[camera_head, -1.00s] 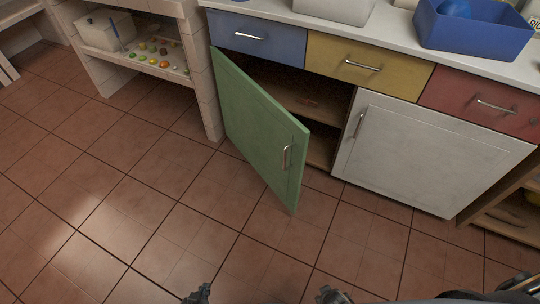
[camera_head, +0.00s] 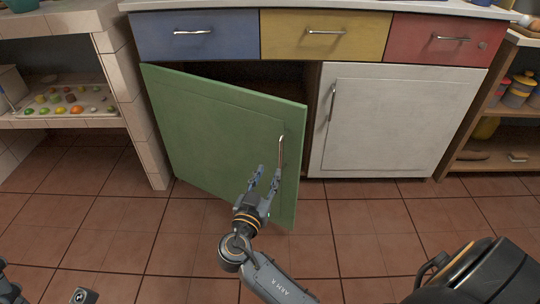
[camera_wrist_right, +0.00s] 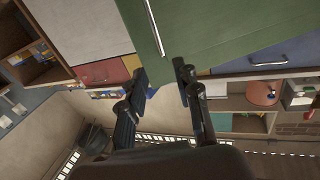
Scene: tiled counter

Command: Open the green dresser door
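The green dresser door (camera_head: 205,130) stands partly open, its free right edge swung out toward me and its hinge side at the left. Its upright metal handle (camera_head: 281,152) is near the free edge. My right gripper (camera_head: 269,174) is open in front of the door, just below and beside the handle. In the wrist view, the open fingers (camera_wrist_right: 160,82) point at the green door (camera_wrist_right: 215,25), with the handle (camera_wrist_right: 153,22) above the gap between them; nothing is between them. My left gripper cannot be made out.
Blue (camera_head: 195,38), yellow (camera_head: 325,42) and red (camera_head: 440,42) drawers sit above, shut. The white door (camera_head: 390,120) on the right is shut. A tiled shelf unit (camera_head: 135,110) stands at the left. The tiled floor (camera_head: 110,215) is clear.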

